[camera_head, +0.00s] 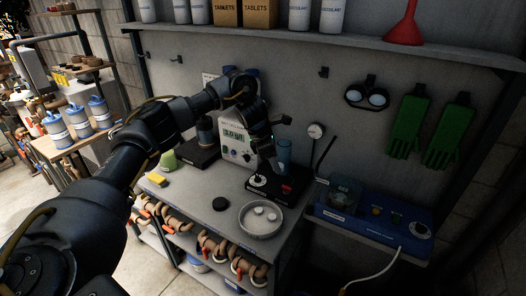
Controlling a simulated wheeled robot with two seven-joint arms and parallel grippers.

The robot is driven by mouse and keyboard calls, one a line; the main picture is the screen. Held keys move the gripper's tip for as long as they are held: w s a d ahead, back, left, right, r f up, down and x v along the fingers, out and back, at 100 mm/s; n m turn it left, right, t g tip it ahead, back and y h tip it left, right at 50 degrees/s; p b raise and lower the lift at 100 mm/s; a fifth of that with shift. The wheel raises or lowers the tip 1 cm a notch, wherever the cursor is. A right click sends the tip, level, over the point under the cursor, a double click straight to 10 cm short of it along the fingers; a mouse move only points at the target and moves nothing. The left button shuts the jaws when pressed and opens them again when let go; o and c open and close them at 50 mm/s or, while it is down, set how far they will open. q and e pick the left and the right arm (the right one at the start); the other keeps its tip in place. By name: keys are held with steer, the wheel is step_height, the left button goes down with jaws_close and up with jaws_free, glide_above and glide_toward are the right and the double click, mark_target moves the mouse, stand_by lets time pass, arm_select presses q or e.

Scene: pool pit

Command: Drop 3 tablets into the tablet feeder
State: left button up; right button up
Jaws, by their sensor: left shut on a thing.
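My left arm reaches in from the left, over the bench. My left gripper (268,152) points down beside a blue clear cylinder (284,150) that stands on a black device (278,183). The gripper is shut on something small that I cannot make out. A round pale dish (262,232) at the bench's front right holds white tablets (258,210); at least two show. I cannot tell for sure which device is the tablet feeder. A blue unit (394,229) with a clear round top (345,189) stands on the right. My right gripper is not in view.
A shelf (300,36) with tubs runs above. Green gloves (409,124) and goggles (367,97) hang on the wall.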

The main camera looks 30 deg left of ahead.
arm_select(q)
steer(key=s+d+r+m+g, duration=0.2)
steer(key=s+d+m, duration=0.35)
steer(key=d, duration=0.45)
steer(key=s+d+r+m+g, duration=0.15)
steer(key=s+d+m, duration=0.4)
steer(key=d, duration=0.55)
steer(key=s+a+f+m+g, duration=0.25)
steer(key=s+a+f, duration=0.25)
steer(key=s+a, duration=0.25)
steer(key=a+f+b, duration=0.3)
steer(key=f+b, duration=0.9)
steer(key=f, duration=0.1)
steer(key=shift+s+m+t, duration=0.4)
steer(key=shift+m, duration=0.05)
steer(key=shift+r, duration=0.1)
